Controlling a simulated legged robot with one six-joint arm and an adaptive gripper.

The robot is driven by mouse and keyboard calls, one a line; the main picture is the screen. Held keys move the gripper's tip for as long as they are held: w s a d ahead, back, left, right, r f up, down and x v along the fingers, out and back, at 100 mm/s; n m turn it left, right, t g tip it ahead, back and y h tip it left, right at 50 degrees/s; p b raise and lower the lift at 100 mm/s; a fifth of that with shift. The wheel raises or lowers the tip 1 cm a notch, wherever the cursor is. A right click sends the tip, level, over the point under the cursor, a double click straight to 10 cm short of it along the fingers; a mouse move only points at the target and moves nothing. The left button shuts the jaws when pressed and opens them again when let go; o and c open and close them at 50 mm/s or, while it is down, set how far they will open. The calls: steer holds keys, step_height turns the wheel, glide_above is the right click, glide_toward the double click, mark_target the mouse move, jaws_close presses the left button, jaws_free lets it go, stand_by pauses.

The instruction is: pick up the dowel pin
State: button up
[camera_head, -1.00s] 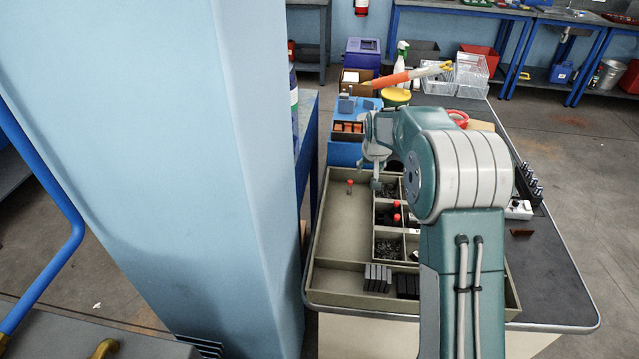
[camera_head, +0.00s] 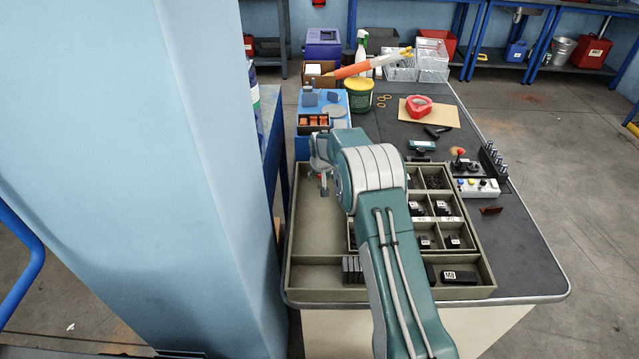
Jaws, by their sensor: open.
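My gripper (camera_head: 323,187) points down over the upper part of the wide left bay of the olive sorting tray (camera_head: 318,225). It is small in the picture, and its jaws are open with nothing seen between them. I cannot make out a dowel pin for certain now. My arm also covers the middle compartments of the tray.
The tray's right compartments hold small black parts (camera_head: 417,207); black blocks (camera_head: 352,268) lie in its front bay. A blue holder with orange parts (camera_head: 313,120) stands just behind. A switch box (camera_head: 475,187) is at right. A pale blue column (camera_head: 190,150) rises close on the left.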

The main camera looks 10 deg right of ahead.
steer(key=shift+x, duration=1.35)
steer(key=shift+d, duration=0.1)
jaws_close()
